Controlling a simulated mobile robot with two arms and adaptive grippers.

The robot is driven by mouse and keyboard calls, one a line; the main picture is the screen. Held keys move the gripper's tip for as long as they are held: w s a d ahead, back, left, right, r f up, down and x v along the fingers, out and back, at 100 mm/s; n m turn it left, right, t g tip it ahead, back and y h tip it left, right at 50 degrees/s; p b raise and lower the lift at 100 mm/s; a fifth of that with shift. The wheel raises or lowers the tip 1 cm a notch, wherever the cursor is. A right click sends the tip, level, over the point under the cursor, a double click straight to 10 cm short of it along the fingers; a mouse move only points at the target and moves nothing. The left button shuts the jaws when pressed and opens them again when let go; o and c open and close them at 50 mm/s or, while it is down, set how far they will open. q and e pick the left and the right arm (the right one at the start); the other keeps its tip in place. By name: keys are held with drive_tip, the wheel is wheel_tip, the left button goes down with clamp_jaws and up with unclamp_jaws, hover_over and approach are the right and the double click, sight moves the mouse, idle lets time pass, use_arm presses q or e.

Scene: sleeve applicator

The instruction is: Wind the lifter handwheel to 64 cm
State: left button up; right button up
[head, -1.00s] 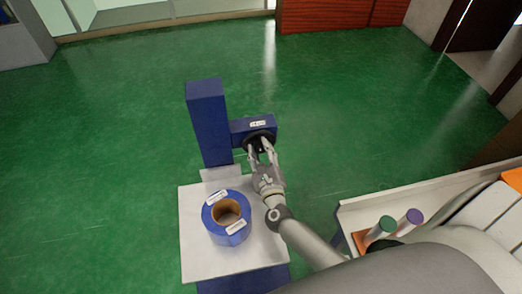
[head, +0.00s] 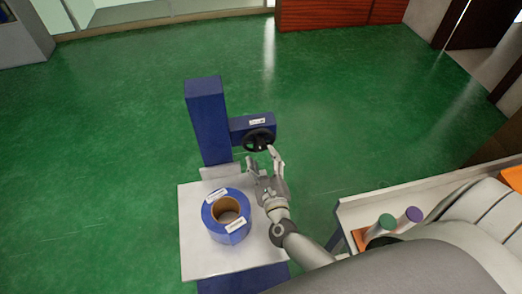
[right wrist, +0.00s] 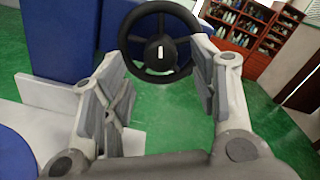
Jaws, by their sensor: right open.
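The lifter (head: 207,122) is a blue column with a side box that bears a white label. Its black handwheel (head: 259,140) sits on the front of that box. In the right wrist view the handwheel (right wrist: 136,24) shows beyond the fingertips, with spokes and a white mark on its hub. My right gripper (head: 262,158) is open and empty, just in front of and below the handwheel, apart from it. Its spread fingers also show in the right wrist view (right wrist: 160,75). The label's writing is too small to read. My left gripper is not in view.
The lifter's pale platform (head: 200,262) carries a blue roll (head: 227,216) with a brown core and white labels. A bench (head: 365,212) at the right holds a green-topped and a purple-topped cylinder. Green floor (head: 370,110) is clear around the lifter.

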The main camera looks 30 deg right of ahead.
drive_tip(key=v, duration=0.7)
drive_tip(key=shift+s, duration=0.3)
